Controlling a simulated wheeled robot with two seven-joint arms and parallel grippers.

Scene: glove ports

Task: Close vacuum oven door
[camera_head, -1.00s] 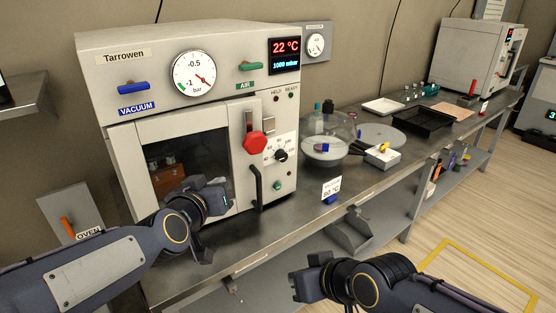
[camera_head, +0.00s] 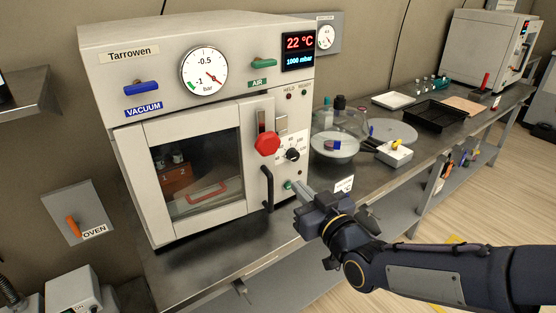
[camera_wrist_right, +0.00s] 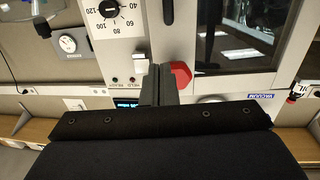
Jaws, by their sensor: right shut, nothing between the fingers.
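The vacuum oven (camera_head: 215,120) is a pale grey cabinet marked Tarrowen. Its framed glass door (camera_head: 135,195) looks flush or nearly flush with the front; I cannot tell whether a thin gap remains. A black bar handle (camera_head: 268,188) and a red hexagonal knob (camera_head: 267,144) sit at its right side. My right gripper (camera_head: 303,190) is shut and empty, just right of the handle, near the green button. In the right wrist view the fingers (camera_wrist_right: 160,84) show beside the red knob (camera_wrist_right: 181,75), with the handle (camera_wrist_right: 168,12) beyond. My left gripper is out of view.
A glass desiccator (camera_head: 335,145), a small white device (camera_head: 394,153) and a black tray (camera_head: 433,116) stand on the steel bench right of the oven. A wall panel marked OVEN (camera_head: 78,212) is at left. Bench space before the door is clear.

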